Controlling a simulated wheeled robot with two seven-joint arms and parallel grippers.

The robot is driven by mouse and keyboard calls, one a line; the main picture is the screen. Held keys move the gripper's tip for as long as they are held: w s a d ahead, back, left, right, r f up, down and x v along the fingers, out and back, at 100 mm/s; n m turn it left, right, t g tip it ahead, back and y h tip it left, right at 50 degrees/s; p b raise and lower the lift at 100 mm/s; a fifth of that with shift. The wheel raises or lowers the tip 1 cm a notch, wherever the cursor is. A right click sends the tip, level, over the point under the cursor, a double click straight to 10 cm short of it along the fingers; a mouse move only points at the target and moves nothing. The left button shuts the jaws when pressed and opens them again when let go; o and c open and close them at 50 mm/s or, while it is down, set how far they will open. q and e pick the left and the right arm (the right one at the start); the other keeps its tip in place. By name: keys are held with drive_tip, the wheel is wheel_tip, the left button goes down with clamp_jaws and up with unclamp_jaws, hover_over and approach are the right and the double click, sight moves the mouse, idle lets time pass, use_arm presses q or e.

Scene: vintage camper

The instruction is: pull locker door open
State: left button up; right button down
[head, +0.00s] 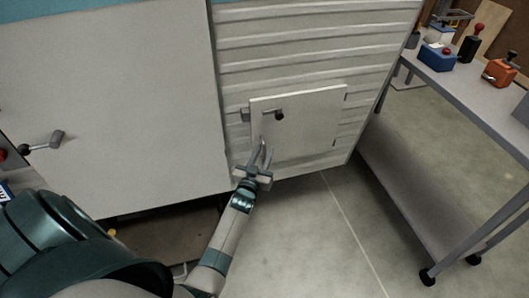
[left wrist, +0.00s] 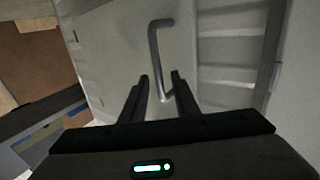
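The locker door (head: 315,125) is a pale square panel low on the ribbed white camper wall in the head view. A grey lever handle with a dark end (head: 279,115) is at its upper left. I cannot tell whether the door stands slightly ajar. My left gripper (head: 265,150) is in front of the door's lower left, below the handle. In the left wrist view my left gripper (left wrist: 161,82) has its fingers apart, with a bent grey handle (left wrist: 154,50) seen between and beyond them. Contact is not clear. My right gripper is not in view.
A larger smooth white panel (head: 110,90) with another lever handle (head: 46,143) is at left. A metal workbench (head: 475,95) stands at right on castors, carrying a blue box (head: 437,57) and an orange box (head: 499,73). The concrete floor (head: 310,235) before the door is clear.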

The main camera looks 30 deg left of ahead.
use_arm(q)
drive_tip(key=shift+w+a, duration=0.1)
drive_tip(key=shift+w, duration=0.3)
clamp_jaws()
drive_tip(key=shift+s, duration=0.1)
